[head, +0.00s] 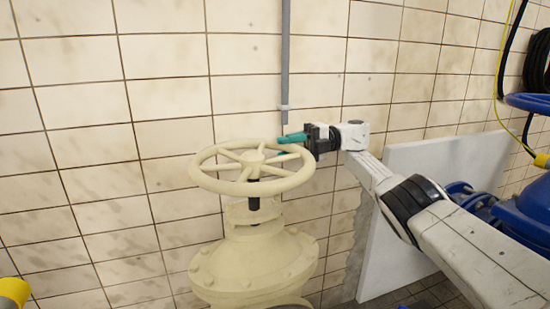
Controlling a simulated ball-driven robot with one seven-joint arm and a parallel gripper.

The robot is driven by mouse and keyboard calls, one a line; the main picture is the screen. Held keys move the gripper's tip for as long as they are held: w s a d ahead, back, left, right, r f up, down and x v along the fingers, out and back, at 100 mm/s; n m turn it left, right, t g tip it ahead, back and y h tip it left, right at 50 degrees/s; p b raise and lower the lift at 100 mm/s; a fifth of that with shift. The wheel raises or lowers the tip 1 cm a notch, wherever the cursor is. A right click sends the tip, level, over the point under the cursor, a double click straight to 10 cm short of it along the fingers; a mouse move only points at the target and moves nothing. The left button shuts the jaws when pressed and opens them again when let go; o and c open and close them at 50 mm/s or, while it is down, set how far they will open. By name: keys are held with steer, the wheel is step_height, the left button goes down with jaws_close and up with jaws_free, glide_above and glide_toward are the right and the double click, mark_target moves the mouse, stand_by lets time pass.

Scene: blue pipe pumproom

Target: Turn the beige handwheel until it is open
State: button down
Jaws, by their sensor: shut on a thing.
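The beige handwheel (208,177) lies flat on a dark stem above a beige valve body (250,266), left of the picture's middle in the head view. Its rim, several spokes and hub are visible. My gripper (286,146), with teal fingers, reaches in from the right at the wheel's far right side. It is shut on the rim there; the fingers hide a small part of the rim, and the exact contact is small in this view.
A tiled wall (90,110) stands close behind the wheel, with a vertical grey pipe (285,60) on it. A white panel (405,240) leans at the right. Blue pipework (520,215) with a blue handwheel (530,103) is at the far right. A yellow object (14,292) is at lower left.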

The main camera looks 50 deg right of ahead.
steer(key=shift+w+f, duration=0.1)
steer(key=shift+f, duration=0.1)
stand_by(0.3)
steer(key=c, duration=0.9)
jaws_free()
steer(key=shift+r, duration=0.15)
